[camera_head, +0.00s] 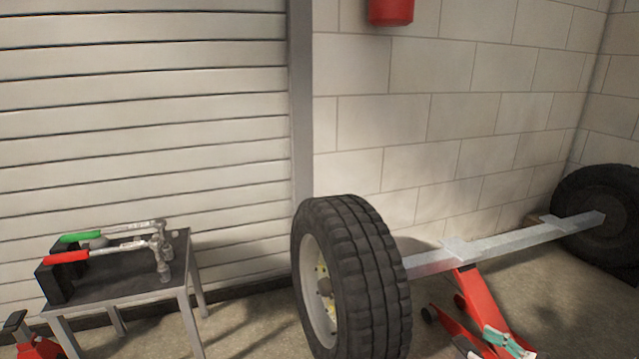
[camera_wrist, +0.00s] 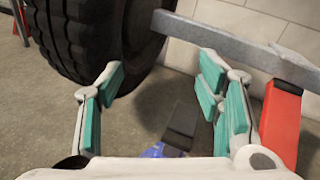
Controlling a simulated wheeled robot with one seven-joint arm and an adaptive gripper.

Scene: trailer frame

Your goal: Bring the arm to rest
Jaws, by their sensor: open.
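My gripper (camera_wrist: 160,64) is open and empty in the wrist view, its teal-padded fingers spread wide. It also shows in the head view (camera_head: 497,343) at the bottom right edge, in front of the red jack, mostly cut off by the frame. In the wrist view the large black tyre (camera_wrist: 75,40) is beyond the left finger. The grey axle beam (camera_wrist: 225,42) runs above and beyond the right finger. I cannot tell the exact gap between the fingers and these things.
The tyre (camera_head: 368,275) and beam (camera_head: 500,243) stand right of a small table (camera_head: 120,286) with red- and green-handled tools (camera_head: 110,248). A red jack (camera_head: 478,300) stands under the beam. A dark block (camera_wrist: 181,122) shows low between the fingers.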

